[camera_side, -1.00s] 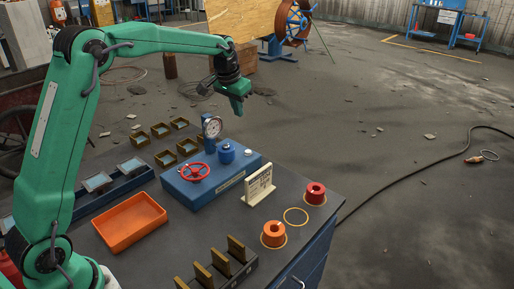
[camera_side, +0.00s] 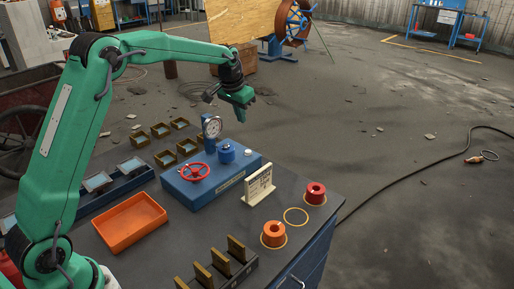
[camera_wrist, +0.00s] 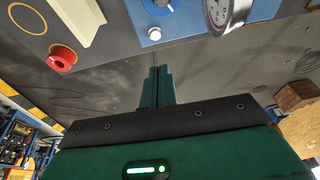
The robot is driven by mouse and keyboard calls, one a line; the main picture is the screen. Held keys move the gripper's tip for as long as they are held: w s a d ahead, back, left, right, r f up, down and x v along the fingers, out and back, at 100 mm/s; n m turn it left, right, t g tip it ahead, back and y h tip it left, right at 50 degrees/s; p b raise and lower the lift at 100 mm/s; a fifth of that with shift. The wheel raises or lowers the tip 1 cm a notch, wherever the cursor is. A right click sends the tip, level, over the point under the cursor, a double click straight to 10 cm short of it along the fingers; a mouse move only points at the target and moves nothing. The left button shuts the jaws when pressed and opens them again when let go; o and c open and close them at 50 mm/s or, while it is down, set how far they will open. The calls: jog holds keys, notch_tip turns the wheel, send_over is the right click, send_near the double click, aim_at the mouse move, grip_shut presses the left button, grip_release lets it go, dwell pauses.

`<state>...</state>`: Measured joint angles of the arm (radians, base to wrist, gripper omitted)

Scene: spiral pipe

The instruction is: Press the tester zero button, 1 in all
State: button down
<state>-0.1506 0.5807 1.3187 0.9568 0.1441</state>
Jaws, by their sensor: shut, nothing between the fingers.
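The tester is a blue box (camera_side: 199,190) on the dark bench, with a red handwheel, a blue knob (camera_side: 227,154) and a dial gauge (camera_side: 211,126). A small pale round button (camera_side: 248,153) sits on its top near the far right corner. My gripper (camera_side: 243,115) is above and beyond the tester, apart from the button. In the wrist view my gripper (camera_wrist: 158,68) has its fingers together and empty, pointing toward the button.
A cream labelled block (camera_side: 258,187) stands right of the tester. Red (camera_side: 315,194) and orange (camera_side: 273,235) spools sit near the bench's right edge. An orange tray (camera_side: 130,222), brass square frames (camera_side: 165,158) and a slotted rack (camera_side: 227,262) occupy the rest. Air above the tester is free.

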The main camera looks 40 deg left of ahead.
send_near(247, 152)
jog(key=x, duration=0.2)
jog(key=w+x, duration=0.1)
jog(key=x, duration=0.2)
jog(key=shift+w+a+f, duration=0.1)
jog(key=shift+w+a, duration=0.05)
jog(key=shift+a, duration=0.05)
jog(key=shift+f, duration=0.65)
jog(key=shift+f, duration=1.05)
jog(key=shift+r, duration=0.1)
notch_tip(247, 152, up, 5)
jog(key=shift+w+f, duration=0.15)
jog(key=shift+f, duration=0.1)
jog(key=v, duration=1)
jog(key=shift+a+r, duration=0.15)
jog(key=shift+a, duration=0.1)
